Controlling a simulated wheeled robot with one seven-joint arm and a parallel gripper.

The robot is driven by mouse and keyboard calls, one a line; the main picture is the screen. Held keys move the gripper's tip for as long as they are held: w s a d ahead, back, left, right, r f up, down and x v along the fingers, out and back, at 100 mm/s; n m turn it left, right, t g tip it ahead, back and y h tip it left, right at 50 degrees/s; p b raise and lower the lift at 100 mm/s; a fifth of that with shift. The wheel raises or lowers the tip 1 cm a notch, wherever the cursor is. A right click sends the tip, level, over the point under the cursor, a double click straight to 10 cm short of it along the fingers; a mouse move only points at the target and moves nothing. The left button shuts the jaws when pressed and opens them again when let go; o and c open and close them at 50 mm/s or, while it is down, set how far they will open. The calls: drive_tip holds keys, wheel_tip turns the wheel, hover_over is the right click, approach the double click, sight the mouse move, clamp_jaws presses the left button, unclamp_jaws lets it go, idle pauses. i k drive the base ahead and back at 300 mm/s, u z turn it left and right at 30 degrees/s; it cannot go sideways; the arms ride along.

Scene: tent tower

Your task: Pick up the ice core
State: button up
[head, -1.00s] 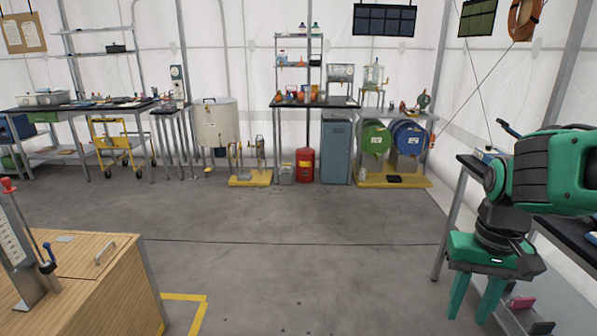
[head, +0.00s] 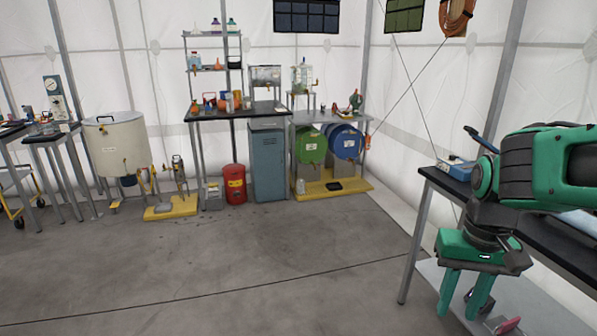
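I cannot make out the ice core for certain in the head view. A pale, whitish-blue thing (head: 582,222) lies on the dark bench (head: 545,235) at the right edge, partly hidden behind my arm; I cannot tell what it is. My gripper (head: 460,306) hangs pointing down at the lower right. Its two green fingers are apart with nothing between them. In the picture it overlaps the bench's front side and lower shelf.
Free grey floor (head: 230,270) fills the middle. A bench leg (head: 413,250) stands left of my gripper.

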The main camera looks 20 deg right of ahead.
sight(583, 221)
drive_tip(key=z, duration=0.5)
drive_tip(key=i, duration=0.9)
drive_tip(key=z, duration=1.1)
drive_tip(key=i, duration=0.6)
drive_tip(key=z, duration=0.3)
